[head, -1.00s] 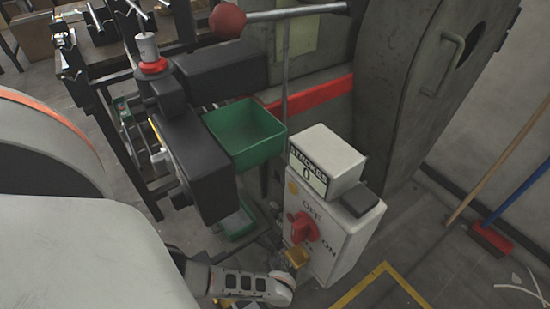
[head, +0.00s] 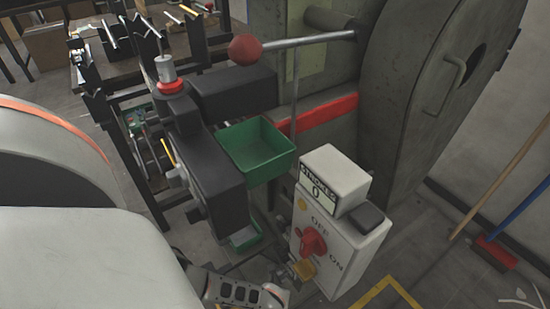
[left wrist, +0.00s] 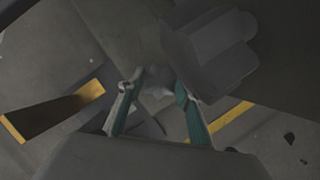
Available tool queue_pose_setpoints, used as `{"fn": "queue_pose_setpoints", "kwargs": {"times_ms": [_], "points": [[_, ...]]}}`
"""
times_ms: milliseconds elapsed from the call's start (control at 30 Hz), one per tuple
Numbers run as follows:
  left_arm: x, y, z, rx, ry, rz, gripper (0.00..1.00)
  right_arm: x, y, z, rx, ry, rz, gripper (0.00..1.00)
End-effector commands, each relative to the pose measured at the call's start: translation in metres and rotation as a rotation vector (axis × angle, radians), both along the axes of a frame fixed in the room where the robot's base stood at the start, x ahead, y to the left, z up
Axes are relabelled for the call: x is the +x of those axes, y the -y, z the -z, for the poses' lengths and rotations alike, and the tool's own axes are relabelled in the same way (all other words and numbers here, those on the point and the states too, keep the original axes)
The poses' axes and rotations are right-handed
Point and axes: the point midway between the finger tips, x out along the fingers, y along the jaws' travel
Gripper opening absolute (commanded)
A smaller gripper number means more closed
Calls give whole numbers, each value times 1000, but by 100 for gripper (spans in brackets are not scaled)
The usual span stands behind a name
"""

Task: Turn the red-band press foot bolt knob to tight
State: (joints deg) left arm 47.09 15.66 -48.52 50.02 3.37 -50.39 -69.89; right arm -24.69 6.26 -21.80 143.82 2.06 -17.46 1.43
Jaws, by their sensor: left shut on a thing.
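The press with the red band (head: 322,113) stands at the back right of the head view. My left arm (head: 240,291) reaches in low, beside the switch box, with its fingers out of sight there. In the left wrist view, my left gripper (left wrist: 158,88) has its two teal fingers around a grey part, taken to be the foot bolt knob (left wrist: 170,62). A larger grey lobed shape (left wrist: 222,50) is just beyond the right finger. The blurred, dim view does not show the knob's angle or how tight it is. My right gripper is not in view.
The white switch box (head: 338,245) has a red rotary switch (head: 313,242) and a counter reading 0 (head: 332,178). A green bin (head: 255,150) and a long lever with a red ball (head: 245,50) are above.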

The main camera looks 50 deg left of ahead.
Motion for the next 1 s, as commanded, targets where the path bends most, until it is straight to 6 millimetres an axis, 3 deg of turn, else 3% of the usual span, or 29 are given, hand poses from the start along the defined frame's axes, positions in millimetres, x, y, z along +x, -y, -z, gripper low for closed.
{"fn": "queue_pose_setpoints", "kwargs": {"times_ms": [333, 367, 400, 433, 833, 1000], "points": [[0, 1, 0, 0, 0, 29, 13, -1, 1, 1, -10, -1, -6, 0], [0, 1, 0, 0, 0, 29, 40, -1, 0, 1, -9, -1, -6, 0], [0, 1, 0, 0, 0, 29, 50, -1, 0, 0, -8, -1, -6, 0], [0, 1, 0, 0, 0, 28, 52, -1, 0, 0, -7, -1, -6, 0], [-1, 1, -1, 1, -1, 27, 52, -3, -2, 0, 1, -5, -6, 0], [-4, 4, -10, -1, 0, 27, 52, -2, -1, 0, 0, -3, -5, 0]]}}
